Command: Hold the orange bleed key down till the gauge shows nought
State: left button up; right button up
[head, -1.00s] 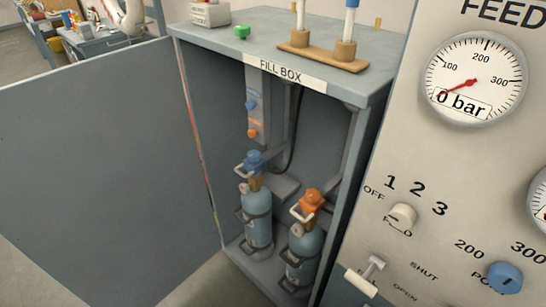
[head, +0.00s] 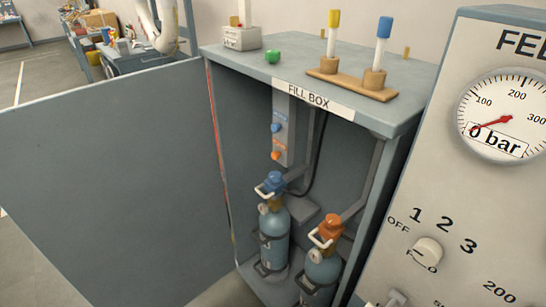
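A small orange key (head: 277,156) sits on a grey upright strip inside the open fill box (head: 318,97), below a blue key (head: 276,128). Nothing touches it, and its small label is too small to read. The round white feed gauge (head: 508,115) on the right panel has a red needle pointing to the lower left, and its window reads "0 bar". A blue-topped cylinder (head: 274,238) and an orange-topped cylinder (head: 321,273) stand in the box under the keys. Neither of my grippers shows.
The box's wide grey door (head: 110,190) stands open to the left. On the box top are a wooden rack (head: 350,86) with yellow- and blue-capped tubes, a green knob (head: 272,56) and a small pale box (head: 241,38). A selector knob (head: 428,250) is on the feed panel.

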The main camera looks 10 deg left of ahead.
aim_at(275, 155)
jog(key=k, duration=1.35)
jog(key=z, duration=0.75)
jog(key=i, duration=1.45)
jog(key=u, duration=0.4)
